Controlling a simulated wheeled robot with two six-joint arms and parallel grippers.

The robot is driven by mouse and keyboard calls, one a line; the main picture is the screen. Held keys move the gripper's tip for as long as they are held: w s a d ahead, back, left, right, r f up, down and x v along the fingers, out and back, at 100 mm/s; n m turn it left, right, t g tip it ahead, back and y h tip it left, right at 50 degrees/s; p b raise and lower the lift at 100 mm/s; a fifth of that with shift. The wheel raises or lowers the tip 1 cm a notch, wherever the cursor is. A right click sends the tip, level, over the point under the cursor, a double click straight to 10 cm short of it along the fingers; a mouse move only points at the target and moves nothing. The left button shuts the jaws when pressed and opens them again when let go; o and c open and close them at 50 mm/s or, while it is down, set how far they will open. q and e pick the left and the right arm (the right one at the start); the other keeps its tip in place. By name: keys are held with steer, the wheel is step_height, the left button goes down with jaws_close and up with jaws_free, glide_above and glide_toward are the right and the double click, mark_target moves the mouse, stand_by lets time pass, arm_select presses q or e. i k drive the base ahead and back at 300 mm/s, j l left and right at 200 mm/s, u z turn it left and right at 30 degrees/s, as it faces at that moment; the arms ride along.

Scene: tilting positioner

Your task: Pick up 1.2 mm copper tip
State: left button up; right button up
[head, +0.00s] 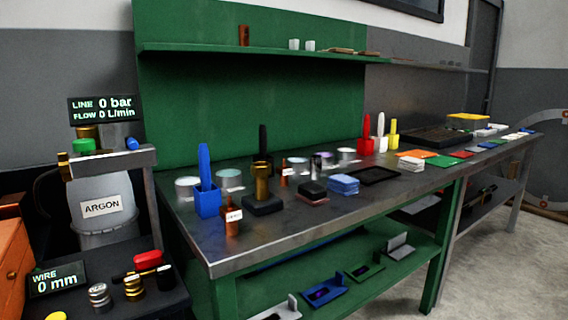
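A copper-coloured tip with a white label (232,217) stands upright near the front left edge of the workbench, just right of a blue holder. A smaller copper-coloured piece with a pale label (284,174) stands farther back, right of a brass-coloured fitting. The labels are too small to read, so I cannot tell which one is the 1.2 mm tip. Neither of my grippers shows in the head view.
The workbench (240,250) also holds the blue holder (207,200), the brass-coloured fitting (262,184), a blue cloth stack (343,184) and a dark tray (374,176). An argon cylinder (102,205) stands left. The bench's front strip is mostly clear.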

mark_target(283, 170)
steer(key=i+l, duration=0.15)
steer(key=l, duration=0.2)
steer(key=i+l, duration=0.2)
steer(key=l, duration=0.15)
steer(key=i+l, duration=0.15)
steer(key=l, duration=0.2)
